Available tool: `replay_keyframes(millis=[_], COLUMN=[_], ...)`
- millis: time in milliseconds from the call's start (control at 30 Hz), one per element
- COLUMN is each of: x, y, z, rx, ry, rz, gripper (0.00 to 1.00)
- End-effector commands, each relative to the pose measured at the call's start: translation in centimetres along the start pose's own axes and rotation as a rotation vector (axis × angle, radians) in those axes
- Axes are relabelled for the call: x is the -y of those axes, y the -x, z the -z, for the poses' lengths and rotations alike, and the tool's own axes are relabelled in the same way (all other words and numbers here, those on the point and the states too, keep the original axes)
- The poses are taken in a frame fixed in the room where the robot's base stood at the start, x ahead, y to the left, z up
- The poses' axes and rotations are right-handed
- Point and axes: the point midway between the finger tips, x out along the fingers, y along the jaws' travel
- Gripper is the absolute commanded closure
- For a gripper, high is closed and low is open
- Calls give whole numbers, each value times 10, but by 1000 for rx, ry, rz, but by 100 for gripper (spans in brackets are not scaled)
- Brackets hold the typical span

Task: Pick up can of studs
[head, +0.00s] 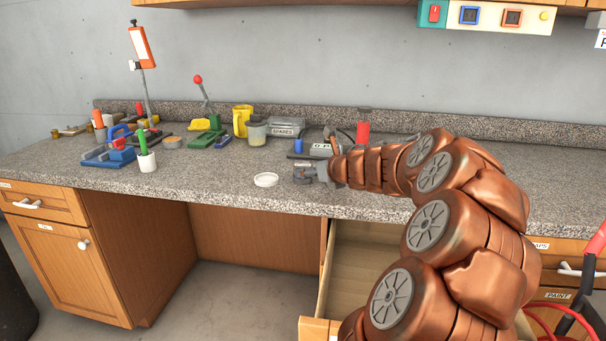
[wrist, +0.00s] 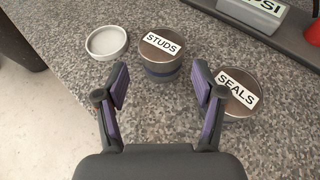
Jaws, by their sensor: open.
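The can of studs (wrist: 160,62) is a round can with a brown lid, a white STUDS label and a dark blue band. It stands upright on the speckled counter, shown in the wrist view. My gripper (wrist: 160,90) is open and empty, with the can just beyond and between its fingertips, apart from them as far as I can see. In the head view my gripper (head: 304,173) is at the front part of the counter, and the cans there are hard to tell apart from it.
A can labelled SEALS (wrist: 238,92) stands close by the right finger. A shallow white dish (wrist: 107,43) lies left of the studs can; it also shows in the head view (head: 266,180). A grey box (wrist: 254,10) stands behind. An open drawer (head: 365,262) juts out below the counter.

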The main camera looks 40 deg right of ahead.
Motion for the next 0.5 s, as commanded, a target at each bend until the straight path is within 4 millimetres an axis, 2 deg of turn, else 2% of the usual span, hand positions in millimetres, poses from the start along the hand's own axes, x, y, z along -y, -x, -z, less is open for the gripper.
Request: replay_keyframes(millis=[200, 500], x=[0, 0], y=[-28, -43], z=[-2, -2], rx=[0, 0], ry=[-1, -1], rz=[2, 2], gripper=[31, 31])
